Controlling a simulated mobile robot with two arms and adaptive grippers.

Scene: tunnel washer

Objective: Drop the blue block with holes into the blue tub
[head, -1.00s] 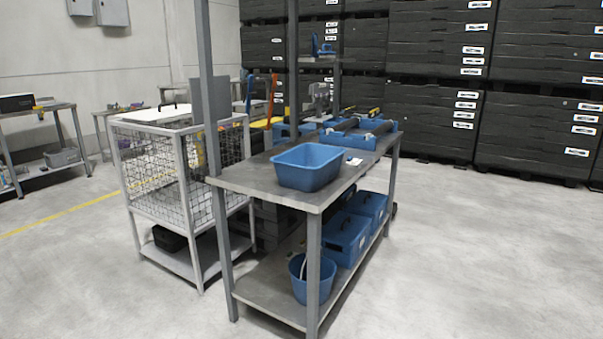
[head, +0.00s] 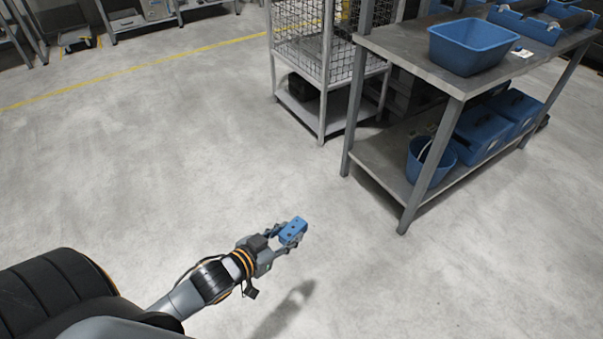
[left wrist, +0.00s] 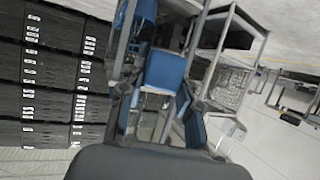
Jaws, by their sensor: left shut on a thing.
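The blue block with holes (head: 293,231) is held in the fingers of my left gripper (head: 283,240), above the open floor in the lower middle of the head view. The gripper is shut on it. The blue tub (head: 472,47) stands upright on the grey table top (head: 408,45) at the upper right, well apart from the block. My right gripper is not in view.
A blue bucket (head: 430,163) and blue cases (head: 487,137) sit on the table's lower shelf (head: 385,167). The table leg (head: 425,185) and a wire mesh cart (head: 304,45) stand between floor and table. The floor (head: 170,170) around my arm is clear.

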